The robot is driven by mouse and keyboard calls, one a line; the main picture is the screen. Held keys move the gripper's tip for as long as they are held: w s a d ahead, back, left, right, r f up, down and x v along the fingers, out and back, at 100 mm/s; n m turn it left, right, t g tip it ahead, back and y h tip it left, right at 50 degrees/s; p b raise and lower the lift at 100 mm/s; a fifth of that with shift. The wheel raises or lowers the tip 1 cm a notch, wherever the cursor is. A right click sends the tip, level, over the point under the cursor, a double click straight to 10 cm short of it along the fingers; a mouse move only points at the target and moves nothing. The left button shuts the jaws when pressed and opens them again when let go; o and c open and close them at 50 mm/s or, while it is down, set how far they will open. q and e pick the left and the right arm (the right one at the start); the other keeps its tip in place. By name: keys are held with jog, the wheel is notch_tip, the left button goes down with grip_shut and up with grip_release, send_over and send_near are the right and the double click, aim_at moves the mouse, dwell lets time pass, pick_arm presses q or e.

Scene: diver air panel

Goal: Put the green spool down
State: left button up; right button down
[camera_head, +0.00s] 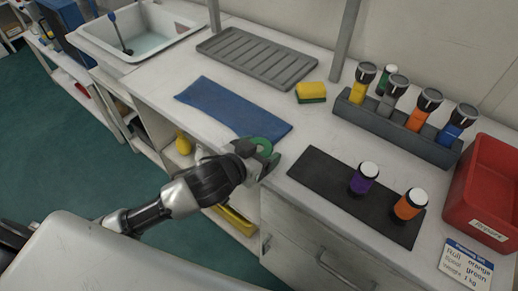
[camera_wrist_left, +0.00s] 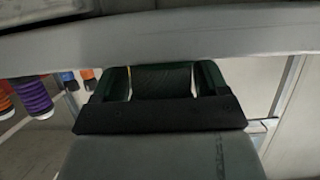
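My left gripper (camera_head: 266,158) is over the front edge of the white counter (camera_head: 222,110), between the blue cloth and the dark mat. A rounded green piece, which looks like the green spool (camera_head: 262,143), shows at its fingers, partly hidden by them. In the left wrist view, a dark green body (camera_wrist_left: 163,80) fills the space between the fingers, so the gripper appears shut on it. Another green item with a white top (camera_head: 387,78) stands behind the grey rack. The dark mat (camera_head: 310,172) carries a purple spool (camera_head: 363,179) and an orange spool (camera_head: 409,204), both upright. My right gripper is not in view.
The grey rack (camera_head: 390,130) holds yellow, grey, orange and blue capped items. A red bin (camera_head: 490,185) and a printed card (camera_head: 466,265) are at the right. A blue cloth (camera_head: 230,107), yellow sponge (camera_head: 311,91), ribbed tray (camera_head: 255,58) and sink (camera_head: 140,30) are farther back or left.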

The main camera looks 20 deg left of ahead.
pick_arm(q)
jog(key=shift+o, duration=1.2)
jog(key=shift+f, duration=0.35)
jog(key=shift+r, duration=0.3)
jog(key=p+v, duration=0.3)
jog(key=v, duration=0.9)
jog(key=shift+r+p, duration=0.35)
jog(key=shift+p, duration=0.05)
jog(key=shift+w+a, duration=0.1)
jog(key=shift+w, duration=0.05)
